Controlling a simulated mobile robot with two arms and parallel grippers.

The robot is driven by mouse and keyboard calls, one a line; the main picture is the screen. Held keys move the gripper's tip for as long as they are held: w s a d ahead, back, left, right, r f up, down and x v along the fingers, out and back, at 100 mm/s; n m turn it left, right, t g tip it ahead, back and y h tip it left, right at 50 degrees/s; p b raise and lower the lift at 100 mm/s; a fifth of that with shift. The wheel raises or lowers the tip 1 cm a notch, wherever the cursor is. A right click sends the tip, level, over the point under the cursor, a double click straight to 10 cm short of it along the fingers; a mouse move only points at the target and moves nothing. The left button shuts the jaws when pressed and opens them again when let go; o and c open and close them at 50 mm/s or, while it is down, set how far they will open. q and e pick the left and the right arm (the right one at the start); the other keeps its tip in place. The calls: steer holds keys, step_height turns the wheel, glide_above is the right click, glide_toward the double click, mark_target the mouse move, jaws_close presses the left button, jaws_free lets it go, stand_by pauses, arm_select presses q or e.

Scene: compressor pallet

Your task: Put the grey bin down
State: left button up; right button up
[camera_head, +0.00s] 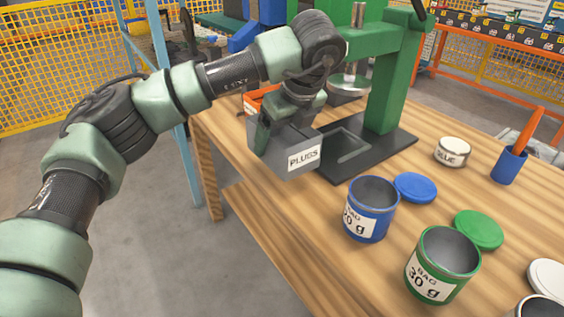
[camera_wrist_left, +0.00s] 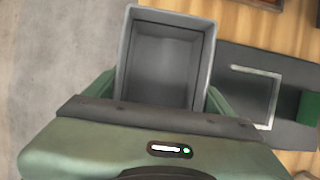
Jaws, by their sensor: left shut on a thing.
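The grey bin (camera_head: 286,149) has a white label reading PLUGS and hangs at the left edge of the wooden table, beside the green press. My left gripper (camera_head: 275,120) is shut on the bin near its upper rim. In the left wrist view the bin (camera_wrist_left: 166,60) looks empty inside, with the fingers of my left gripper (camera_wrist_left: 158,92) on both sides of it. Whether the bin's base touches the table cannot be told. My right gripper is not in view.
The green press (camera_head: 388,80) stands on a dark base (camera_head: 375,152) right of the bin. A blue tin (camera_head: 371,222), a green tin (camera_head: 440,277), lids and a glue pot (camera_head: 453,151) stand on the wooden table (camera_head: 320,215). An orange bin (camera_head: 262,99) is behind.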

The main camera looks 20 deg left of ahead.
mark_target(291, 153)
arm_select(q)
steer(key=shift+f, duration=2.75)
steer(key=o, duration=1.3)
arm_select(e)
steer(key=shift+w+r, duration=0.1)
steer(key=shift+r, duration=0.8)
arm_select(q)
steer(key=shift+r, duration=0.1)
steer(key=v, duration=0.6)
steer(key=shift+d+r, duration=0.2)
steer(key=shift+r, duration=0.15)
steer(key=p+v, duration=0.1)
steer(key=v, duration=0.3)
steer(key=shift+r, duration=0.1)
steer(key=shift+s+d+r, duration=0.2)
steer(key=shift+r, duration=0.2)
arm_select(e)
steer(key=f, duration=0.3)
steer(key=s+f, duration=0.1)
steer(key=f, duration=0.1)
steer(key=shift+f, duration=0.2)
